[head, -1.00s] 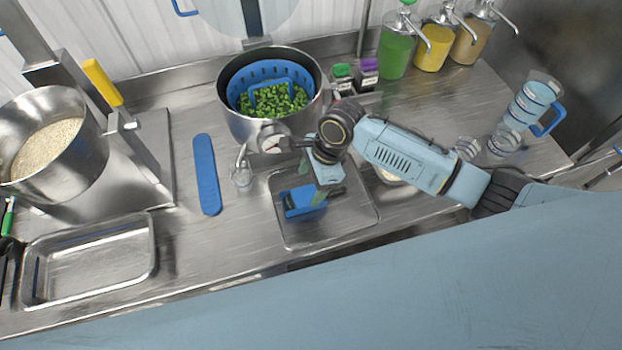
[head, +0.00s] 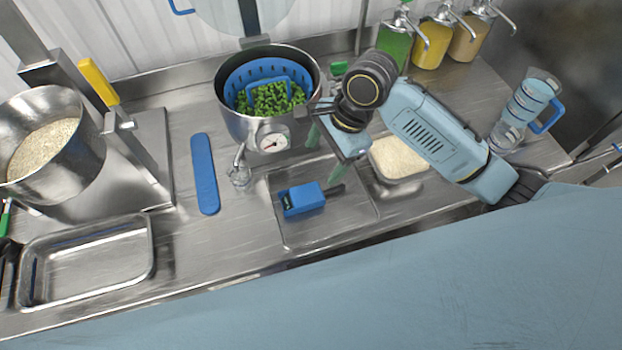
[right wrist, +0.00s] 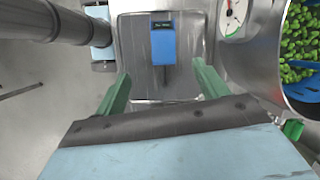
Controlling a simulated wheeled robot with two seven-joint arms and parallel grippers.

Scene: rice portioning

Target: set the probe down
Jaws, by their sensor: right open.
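The probe is a blue block-shaped device (head: 304,199) with a small dark display and a dark end. It lies on a shallow metal tray (head: 350,222) at the front middle of the counter. The right wrist view also shows the probe (right wrist: 163,46) on the tray. My right gripper (head: 325,155) is open and empty, above and behind the probe and apart from it. Its two green fingers (right wrist: 160,85) stand wide apart in the right wrist view, with bare tray between them. My left gripper is not in view.
A pot with a dial (head: 272,142) and a blue basket of green vegetables (head: 268,98) stands behind the tray. A rice pan (head: 398,160) sits to the right.

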